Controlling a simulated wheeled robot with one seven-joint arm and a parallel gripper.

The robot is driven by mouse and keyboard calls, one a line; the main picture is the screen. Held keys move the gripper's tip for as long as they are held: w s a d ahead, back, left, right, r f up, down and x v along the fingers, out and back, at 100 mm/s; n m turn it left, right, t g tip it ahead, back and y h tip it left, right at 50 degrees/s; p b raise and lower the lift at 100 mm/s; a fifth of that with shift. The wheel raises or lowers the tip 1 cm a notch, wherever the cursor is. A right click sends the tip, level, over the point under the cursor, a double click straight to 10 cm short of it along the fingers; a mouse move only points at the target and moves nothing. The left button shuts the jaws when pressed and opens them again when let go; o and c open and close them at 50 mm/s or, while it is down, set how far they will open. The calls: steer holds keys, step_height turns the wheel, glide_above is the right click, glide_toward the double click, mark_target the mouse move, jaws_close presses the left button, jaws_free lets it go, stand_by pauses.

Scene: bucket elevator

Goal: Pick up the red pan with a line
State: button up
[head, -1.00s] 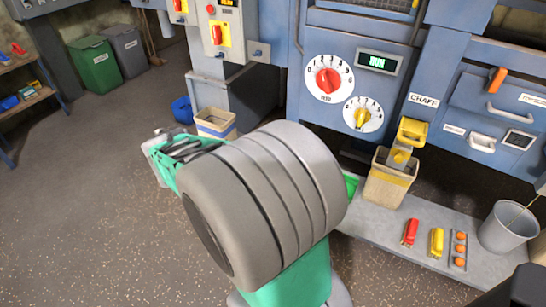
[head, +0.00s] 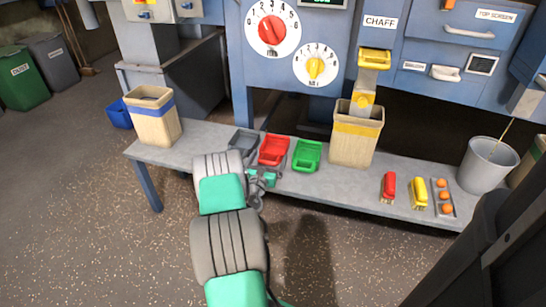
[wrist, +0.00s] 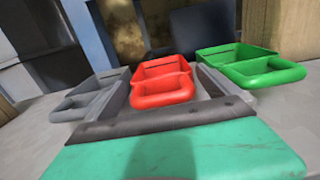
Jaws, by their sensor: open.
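The red pan (head: 273,150) sits on the grey bench between a grey pan (head: 243,141) and a green pan (head: 307,155). It has a looped handle on its near side. In the wrist view the red pan (wrist: 163,82) is straight ahead, handle toward me, with the grey pan (wrist: 88,97) at left and the green pan (wrist: 250,65) at right. My gripper (head: 265,176) is open at the bench's front edge, just in front of the red pan. In the wrist view its fingers lie either side of the handle; contact is not clear.
The bench (head: 345,183) also carries a blue-banded bin (head: 153,117), a yellow-banded bin (head: 356,135) under the chaff spout, a red brush (head: 388,187), a yellow brush (head: 418,192), orange balls in a tray (head: 444,196) and a grey bucket (head: 487,165). The blue machine stands behind.

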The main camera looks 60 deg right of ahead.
mark_target(271, 154)
steer(key=d, duration=0.2)
steer(key=d+b, duration=0.1)
steer(key=shift+w+d+f, duration=0.1)
steer(key=shift+w+d, duration=0.2)
steer(key=shift+d, duration=0.1)
steer(key=c, duration=1.1)
